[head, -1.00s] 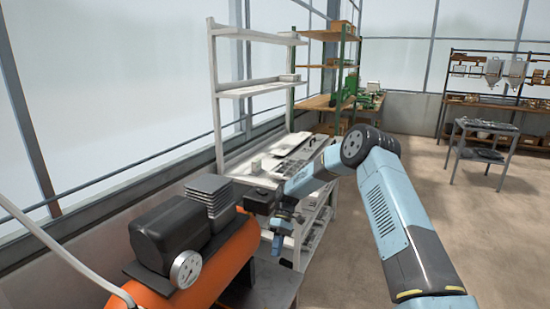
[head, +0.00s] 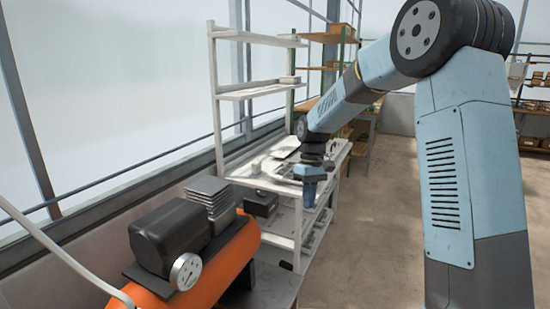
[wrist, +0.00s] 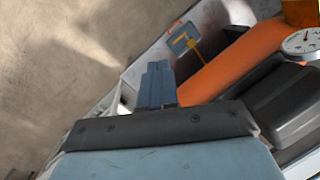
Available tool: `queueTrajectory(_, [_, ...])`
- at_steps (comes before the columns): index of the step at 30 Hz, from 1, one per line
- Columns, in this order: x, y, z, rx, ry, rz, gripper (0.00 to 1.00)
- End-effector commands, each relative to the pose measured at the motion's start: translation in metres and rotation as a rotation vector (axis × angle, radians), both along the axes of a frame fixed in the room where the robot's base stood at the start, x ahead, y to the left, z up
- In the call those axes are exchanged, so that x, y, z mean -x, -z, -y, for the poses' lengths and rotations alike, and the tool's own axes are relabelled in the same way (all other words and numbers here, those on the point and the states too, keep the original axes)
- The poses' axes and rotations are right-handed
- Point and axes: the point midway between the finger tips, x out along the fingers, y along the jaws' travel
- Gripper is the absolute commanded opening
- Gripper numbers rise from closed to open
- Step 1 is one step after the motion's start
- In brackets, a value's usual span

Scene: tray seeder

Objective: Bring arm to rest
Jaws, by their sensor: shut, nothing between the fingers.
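My gripper (head: 309,195) hangs at the end of my blue arm in the head view, pointing down in front of the white shelf rack. In the wrist view my gripper (wrist: 155,68) shows its blue fingers together, with nothing between them. My arm is raised and bent, its large dark elbow joint high at the upper right of the head view.
An orange compressor (head: 225,262) with a black motor and gauge stands at the lower left; it also shows in the wrist view (wrist: 215,68). The white shelf rack (head: 250,92) stands behind my gripper. A window wall runs along the left. Open floor (head: 385,215) lies between rack and arm.

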Motion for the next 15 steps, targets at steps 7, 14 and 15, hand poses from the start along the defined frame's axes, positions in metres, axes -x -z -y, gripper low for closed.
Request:
queueTrajectory(7, [0.041,-0.053,0.026,0.043,0.091,0.119,0.0])
queueTrajectory(14, [0.084,-0.091,0.049,0.066,0.181,0.223,0.0])
queueTrajectory(15, [0.091,-0.098,0.053,0.069,0.198,0.241,0.0])
